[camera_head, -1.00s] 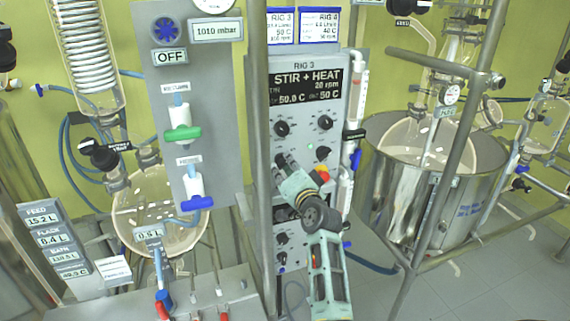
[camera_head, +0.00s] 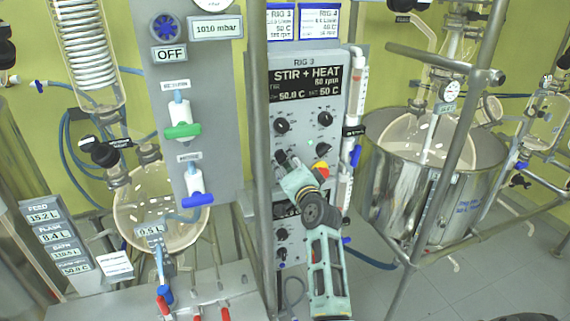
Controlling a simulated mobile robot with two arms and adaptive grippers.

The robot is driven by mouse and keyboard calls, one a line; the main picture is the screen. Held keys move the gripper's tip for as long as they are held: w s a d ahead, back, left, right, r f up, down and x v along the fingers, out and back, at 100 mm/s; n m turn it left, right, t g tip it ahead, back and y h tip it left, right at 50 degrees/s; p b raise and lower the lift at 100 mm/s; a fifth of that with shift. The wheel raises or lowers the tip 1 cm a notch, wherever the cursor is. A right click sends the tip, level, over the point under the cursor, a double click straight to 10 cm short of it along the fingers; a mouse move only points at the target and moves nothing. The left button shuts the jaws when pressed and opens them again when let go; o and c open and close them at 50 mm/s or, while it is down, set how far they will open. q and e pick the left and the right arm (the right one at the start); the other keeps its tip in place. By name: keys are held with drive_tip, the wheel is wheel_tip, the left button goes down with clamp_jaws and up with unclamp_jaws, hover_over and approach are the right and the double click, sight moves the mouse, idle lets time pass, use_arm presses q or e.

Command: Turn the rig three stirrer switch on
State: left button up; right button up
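The rig three panel (camera_head: 352,85) is a grey box labelled RIG 3, with a black STIR + HEAT display (camera_head: 305,80). The display seems to read 60 rpm, with 50.0 C and 50 C below. My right gripper (camera_head: 287,158) reaches up from below to the panel's lower left part, below the left knob. Its dark fingertips are at or close to the panel face and hide the switch there. Whether they are parted is unclear. My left gripper is not in view.
A metal post (camera_head: 261,130) stands just left of the panel. A grey valve panel (camera_head: 215,90) with green and blue handles is further left. A second panel with knobs (camera_head: 282,234) lies below, partly behind my arm. A steel bath vessel (camera_head: 400,205) and pipe frame stand right.

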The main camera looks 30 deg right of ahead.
drive_tip(key=v, duration=1.2)
idle(0.6)
